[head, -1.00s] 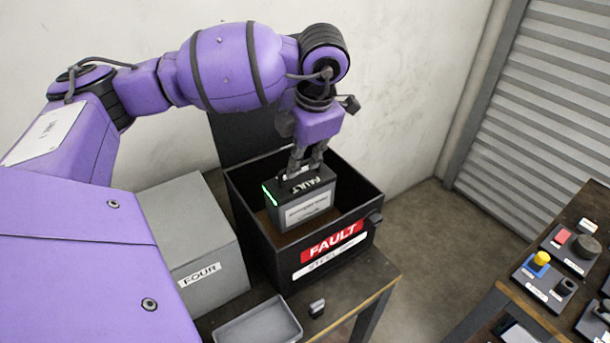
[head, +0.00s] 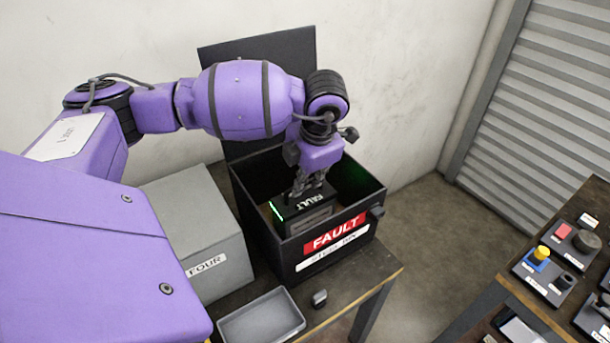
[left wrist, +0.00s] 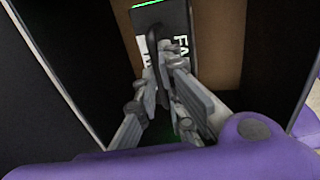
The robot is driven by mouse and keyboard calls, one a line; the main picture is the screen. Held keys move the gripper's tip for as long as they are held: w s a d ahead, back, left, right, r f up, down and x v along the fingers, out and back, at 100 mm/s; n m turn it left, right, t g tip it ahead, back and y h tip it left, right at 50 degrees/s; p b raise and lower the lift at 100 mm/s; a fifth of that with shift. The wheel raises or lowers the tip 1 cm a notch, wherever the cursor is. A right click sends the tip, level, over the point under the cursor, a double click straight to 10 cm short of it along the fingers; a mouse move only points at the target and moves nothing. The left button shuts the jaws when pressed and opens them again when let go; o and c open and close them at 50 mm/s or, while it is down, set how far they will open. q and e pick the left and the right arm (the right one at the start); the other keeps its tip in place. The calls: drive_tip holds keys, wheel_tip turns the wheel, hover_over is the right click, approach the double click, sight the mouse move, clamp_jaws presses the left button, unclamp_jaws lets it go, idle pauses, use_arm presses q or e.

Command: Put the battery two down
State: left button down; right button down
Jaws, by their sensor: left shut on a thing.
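The battery (head: 306,211) is a black block marked FAULT on its top, with a green light strip on its left edge. It is inside the black fault bin (head: 335,262), whose front carries a red FAULT label. My left gripper (head: 311,187) is shut on the battery's top handle from above. The left wrist view shows the fingers (left wrist: 170,75) closed around the dark handle, with the battery top (left wrist: 165,25) beyond. Whether the battery touches the bin floor is hidden by the front wall. My right gripper is not in view.
The bin's lid (head: 262,75) stands open behind it. A grey box (head: 195,225) labelled FOUR stands left of the bin. A grey tray (head: 262,318) and a small dark object (head: 319,298) lie in front. A second table (head: 560,235) with several devices is at right.

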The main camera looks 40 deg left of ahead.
use_arm(q)
drive_tip(key=shift+w+r, duration=0.1)
drive_tip(key=shift+r, duration=0.1)
drive_tip(key=c, duration=2.3)
unclamp_jaws()
drive_tip(key=shift+f, duration=0.25)
drive_tip(key=o, duration=0.4)
drive_tip(key=shift+s, duration=0.2)
drive_tip(key=shift+o, duration=0.2)
drive_tip(key=v, duration=1.2)
drive_tip(key=shift+r, duration=0.1)
